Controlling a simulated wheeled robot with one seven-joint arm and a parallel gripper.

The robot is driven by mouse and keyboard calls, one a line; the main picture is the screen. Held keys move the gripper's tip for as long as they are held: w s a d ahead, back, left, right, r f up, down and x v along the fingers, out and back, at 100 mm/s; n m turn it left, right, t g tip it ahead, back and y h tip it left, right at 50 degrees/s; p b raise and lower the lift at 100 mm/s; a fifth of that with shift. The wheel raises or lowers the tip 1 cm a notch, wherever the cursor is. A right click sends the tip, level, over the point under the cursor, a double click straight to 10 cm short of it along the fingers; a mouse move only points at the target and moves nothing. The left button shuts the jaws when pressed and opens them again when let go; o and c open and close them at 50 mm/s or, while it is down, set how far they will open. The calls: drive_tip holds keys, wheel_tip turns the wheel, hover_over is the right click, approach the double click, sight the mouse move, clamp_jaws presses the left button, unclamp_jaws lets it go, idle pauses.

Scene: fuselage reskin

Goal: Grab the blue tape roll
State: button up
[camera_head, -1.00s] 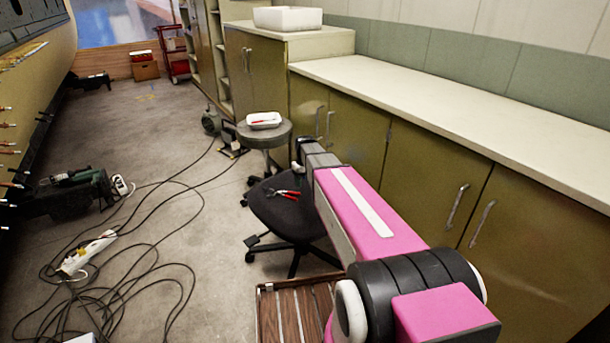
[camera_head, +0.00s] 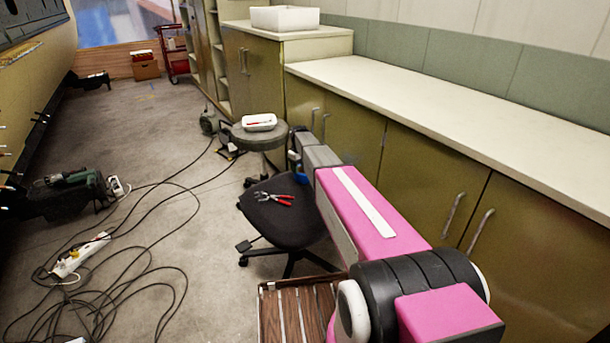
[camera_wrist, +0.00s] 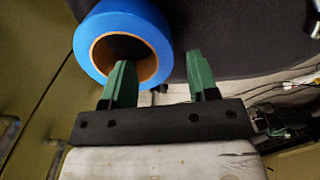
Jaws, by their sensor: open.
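The blue tape roll (camera_wrist: 122,22) shows at the upper left of the wrist view, its brown core facing the camera. It lies on the black chair seat (camera_wrist: 240,40). In the head view only a sliver of the roll (camera_head: 301,172) shows beside my arm. My gripper (camera_wrist: 161,66) is open and empty. Its left green finger overlaps the lower part of the roll's hole; its right finger is to the right of the roll, over the seat. I cannot tell how far the fingertips are above the roll. My arm hides the gripper in the head view.
Red-handled pliers (camera_head: 275,199) lie on the seat. A round stool (camera_head: 255,139) with a white tray (camera_head: 259,122) stands behind. Cabinets (camera_head: 420,180) line the right. A slatted wooden piece (camera_head: 290,315) is at the front. Cables (camera_head: 120,270) cover the left floor.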

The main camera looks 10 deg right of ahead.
sight(299, 175)
wheel_tip(299, 175, down, 5)
drive_tip(key=shift+w+a, duration=0.1)
clamp_jaws()
drive_tip(key=shift+r, duration=0.1)
idle(0.3)
